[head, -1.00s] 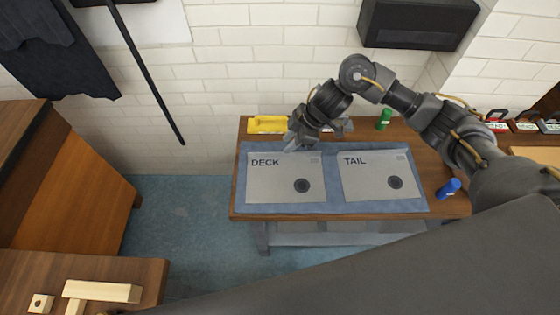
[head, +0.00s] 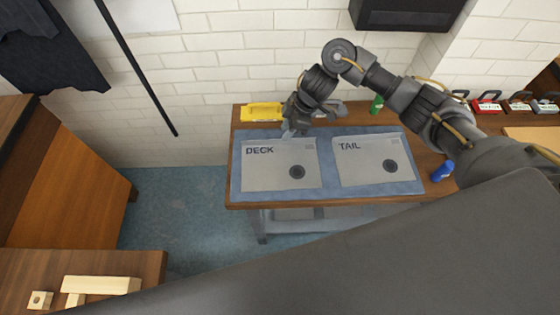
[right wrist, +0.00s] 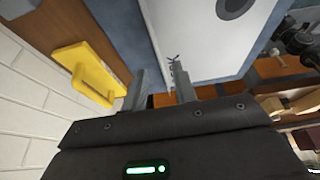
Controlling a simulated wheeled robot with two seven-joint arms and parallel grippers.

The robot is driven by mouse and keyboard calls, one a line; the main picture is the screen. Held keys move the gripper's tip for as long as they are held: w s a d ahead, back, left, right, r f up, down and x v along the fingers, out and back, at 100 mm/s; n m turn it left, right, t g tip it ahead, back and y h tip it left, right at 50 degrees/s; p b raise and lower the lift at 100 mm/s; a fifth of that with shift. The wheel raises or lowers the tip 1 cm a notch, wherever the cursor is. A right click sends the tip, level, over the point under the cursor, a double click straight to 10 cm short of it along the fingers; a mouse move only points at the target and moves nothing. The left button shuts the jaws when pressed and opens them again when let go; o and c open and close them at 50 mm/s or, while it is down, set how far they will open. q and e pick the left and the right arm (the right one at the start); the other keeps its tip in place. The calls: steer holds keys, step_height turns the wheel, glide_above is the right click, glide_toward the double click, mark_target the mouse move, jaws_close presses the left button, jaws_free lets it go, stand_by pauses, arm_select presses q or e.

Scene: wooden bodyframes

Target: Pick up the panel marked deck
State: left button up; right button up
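The panel marked DECK (head: 265,175) is a flat light-grey plate with a dark round spot, lying on a blue mat (head: 328,192) on the wooden table. A similar panel marked TAIL (head: 365,168) lies to its right. My right gripper (head: 290,133) is at the far edge of the DECK panel, pointing down. In the right wrist view its two fingers (right wrist: 160,88) are apart, with the edge of a pale panel (right wrist: 205,40) close to them. I cannot tell whether they touch it. My left gripper is not in view.
A yellow object (head: 262,112) lies behind the DECK panel near the wall. A green cylinder (head: 376,104) and a blue cylinder (head: 443,171) stand or lie around the TAIL panel. Wooden pieces (head: 100,284) lie on another table at lower left. A brick wall is behind.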

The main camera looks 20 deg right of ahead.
steer(key=x, duration=0.5)
steer(key=shift+w+p, duration=0.1)
steer(key=shift+p, duration=0.3)
jaws_close()
